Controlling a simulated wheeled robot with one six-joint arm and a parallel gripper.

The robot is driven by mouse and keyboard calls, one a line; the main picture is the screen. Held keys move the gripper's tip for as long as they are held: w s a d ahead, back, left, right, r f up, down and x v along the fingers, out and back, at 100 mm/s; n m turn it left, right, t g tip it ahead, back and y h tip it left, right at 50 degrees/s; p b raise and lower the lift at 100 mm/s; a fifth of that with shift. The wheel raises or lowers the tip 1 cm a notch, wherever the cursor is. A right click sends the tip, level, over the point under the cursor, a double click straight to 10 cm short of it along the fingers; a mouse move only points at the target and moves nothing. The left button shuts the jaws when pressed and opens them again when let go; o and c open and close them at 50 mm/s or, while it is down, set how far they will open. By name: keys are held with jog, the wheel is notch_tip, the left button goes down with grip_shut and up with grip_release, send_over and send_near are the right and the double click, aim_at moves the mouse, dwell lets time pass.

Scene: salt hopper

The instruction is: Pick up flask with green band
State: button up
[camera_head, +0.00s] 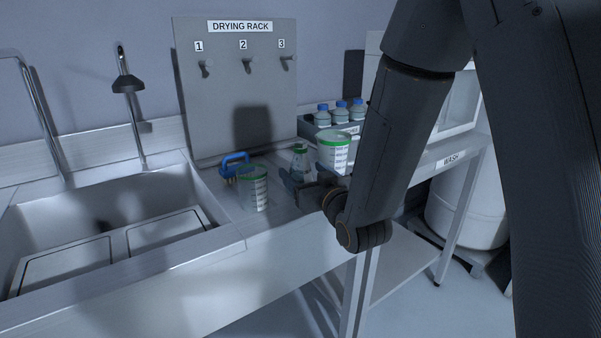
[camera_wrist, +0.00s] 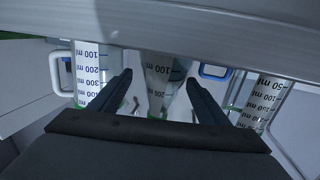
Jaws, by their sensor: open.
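The flask with the green band (camera_head: 300,163) stands upright on the counter, a clear conical flask with a green band at its neck. In the wrist view the flask (camera_wrist: 160,72) shows upside down, between my two fingers and beyond them, with its graduation marks facing me. My gripper (camera_head: 287,182) is open and low over the counter, just in front of the flask. In the wrist view my gripper (camera_wrist: 159,78) has its fingers spread wide, one on each side of the flask. I cannot tell whether either finger touches the glass.
A green-marked beaker (camera_head: 254,190) stands left of the flask and another green-rimmed beaker (camera_head: 334,152) stands right, both close to my gripper. A blue-handled object (camera_head: 235,160) lies behind. The sink (camera_head: 110,215) is left, the drying rack (camera_head: 237,85) behind. Blue-capped bottles (camera_head: 340,112) stand back right.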

aim_at(295, 166)
jog(key=shift+p+x, duration=0.5)
jog(key=shift+x, duration=2.2)
jog(key=shift+s+a, duration=0.1)
jog(key=shift+a, duration=0.1)
jog(key=c, duration=1.3)
